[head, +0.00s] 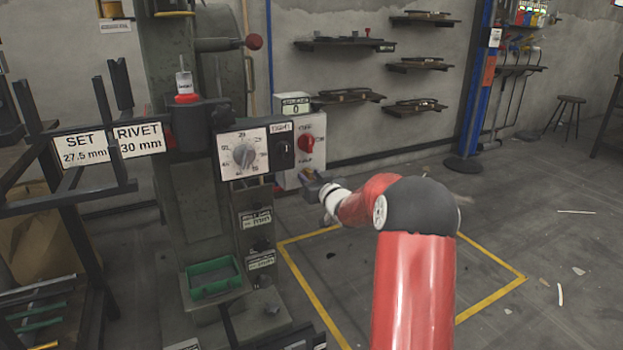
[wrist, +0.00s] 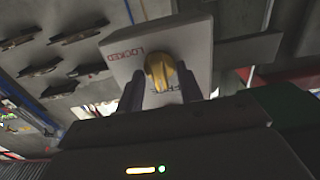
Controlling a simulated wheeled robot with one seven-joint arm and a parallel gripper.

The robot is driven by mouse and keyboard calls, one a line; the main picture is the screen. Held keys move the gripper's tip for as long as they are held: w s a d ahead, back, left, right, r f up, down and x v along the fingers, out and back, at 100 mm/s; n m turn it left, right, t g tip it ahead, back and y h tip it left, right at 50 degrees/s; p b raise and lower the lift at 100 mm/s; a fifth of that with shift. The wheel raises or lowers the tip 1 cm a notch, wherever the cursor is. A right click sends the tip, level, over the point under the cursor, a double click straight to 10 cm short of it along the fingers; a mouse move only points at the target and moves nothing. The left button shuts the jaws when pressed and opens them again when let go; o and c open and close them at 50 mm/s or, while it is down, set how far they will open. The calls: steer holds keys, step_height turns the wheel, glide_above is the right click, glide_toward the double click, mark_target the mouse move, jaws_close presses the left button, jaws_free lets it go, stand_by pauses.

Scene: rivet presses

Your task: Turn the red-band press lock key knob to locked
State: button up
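The yellow lock key knob (wrist: 160,70) shows in the wrist view on a pale box face. Red "LOCKED" lettering (wrist: 124,53) is at its upper left. Another label below the knob is partly hidden. The knob's grip lies roughly along the picture's vertical, not pointing at "LOCKED". My gripper (wrist: 161,88) has a finger on each side of the knob, with small gaps visible; it looks open. In the head view my gripper (head: 313,186) is at the lower part of the white control box (head: 318,128), and the knob is mostly hidden there.
Above the gripper, the control box carries a red selector knob (head: 306,144). The press (head: 180,60) stands left of it, with a white dial (head: 243,153), a red-banded bottle (head: 186,90) and a green tray (head: 213,277).

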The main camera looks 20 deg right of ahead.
jaws_close()
stand_by(0.3)
steer(key=m+p, duration=0.3)
steer(key=shift+d+r+m, duration=0.1)
steer(key=shift+m, duration=0.3)
steer(key=m+p, duration=0.3)
steer(key=m, duration=0.2)
steer(key=shift+d+f+m+p, duration=0.15)
steer(key=shift+m+p, duration=0.8)
steer(key=shift+m, duration=1.3)
steer(key=shift+f+m+p, duration=0.15)
steer(key=shift+m+p, duration=0.75)
steer(key=shift+m, duration=1.35)
